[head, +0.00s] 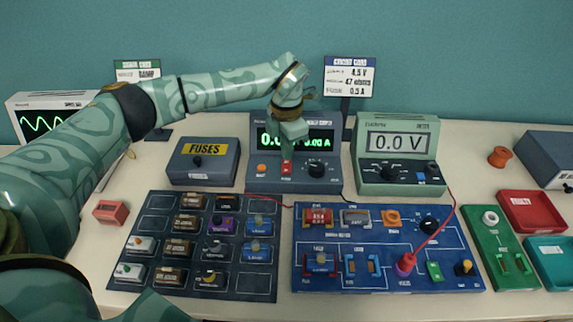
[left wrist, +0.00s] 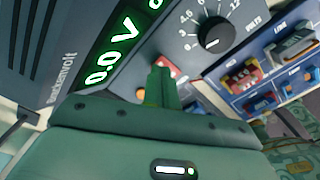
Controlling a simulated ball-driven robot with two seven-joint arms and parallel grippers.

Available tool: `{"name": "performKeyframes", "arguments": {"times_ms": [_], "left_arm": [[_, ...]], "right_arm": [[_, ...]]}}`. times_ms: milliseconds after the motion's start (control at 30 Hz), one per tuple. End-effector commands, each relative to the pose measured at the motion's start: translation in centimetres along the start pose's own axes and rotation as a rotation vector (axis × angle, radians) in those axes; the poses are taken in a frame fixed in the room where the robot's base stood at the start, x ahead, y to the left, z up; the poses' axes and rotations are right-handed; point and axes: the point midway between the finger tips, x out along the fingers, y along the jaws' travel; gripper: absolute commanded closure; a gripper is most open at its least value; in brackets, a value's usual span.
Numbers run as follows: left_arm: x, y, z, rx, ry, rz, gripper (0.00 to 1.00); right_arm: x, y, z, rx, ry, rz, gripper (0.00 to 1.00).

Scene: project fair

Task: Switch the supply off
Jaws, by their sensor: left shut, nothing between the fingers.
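The supply (head: 331,186) is a dark blue-grey box at the back middle of the table. Its green display reads 0.0 V in the left wrist view (left wrist: 110,52); in the head view my gripper covers part of it. A red switch (head: 286,169) sits low on its front, between an orange button (head: 262,169) and a black volts knob (head: 316,170). My left gripper (head: 287,158) is shut and empty, its fingertips at the red switch. In the left wrist view the fingers (left wrist: 162,82) partly hide the switch (left wrist: 166,63); I cannot tell whether they touch. My right gripper is not in view.
A meter (head: 417,188) reading 0.0 V stands right of the supply, a fuse box (head: 203,174) left. A parts mat (head: 148,205) and a blue circuit board (head: 390,286) with a red lead lie in front. An orange-red block (head: 110,212) lies at left.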

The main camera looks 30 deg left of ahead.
Motion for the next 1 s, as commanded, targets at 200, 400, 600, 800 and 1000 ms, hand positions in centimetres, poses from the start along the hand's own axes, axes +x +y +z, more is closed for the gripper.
{"name": "performKeyframes", "arguments": {"times_ms": [200, 400, 600, 800, 1000], "left_arm": [[0.3, 0.0, 0.0, 0.0, 0.001, 0.0, 1.0], [0.6, 0.0, 0.0, 0.0, 0.001, -0.001, 1.0], [0.9, 0.0, 0.0, 0.0, 0.001, -0.001, 1.0], [1.2, 0.0, 0.0, 0.0, 0.001, 0.0, 1.0], [1.5, 0.0, 0.0, 0.0, 0.0, 0.0, 1.0]], "right_arm": [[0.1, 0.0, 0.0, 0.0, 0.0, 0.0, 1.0], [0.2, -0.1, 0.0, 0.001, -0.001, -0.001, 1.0], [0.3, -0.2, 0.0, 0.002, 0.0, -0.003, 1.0], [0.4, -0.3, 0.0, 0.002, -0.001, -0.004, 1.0], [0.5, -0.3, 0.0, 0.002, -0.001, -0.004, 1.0]]}}
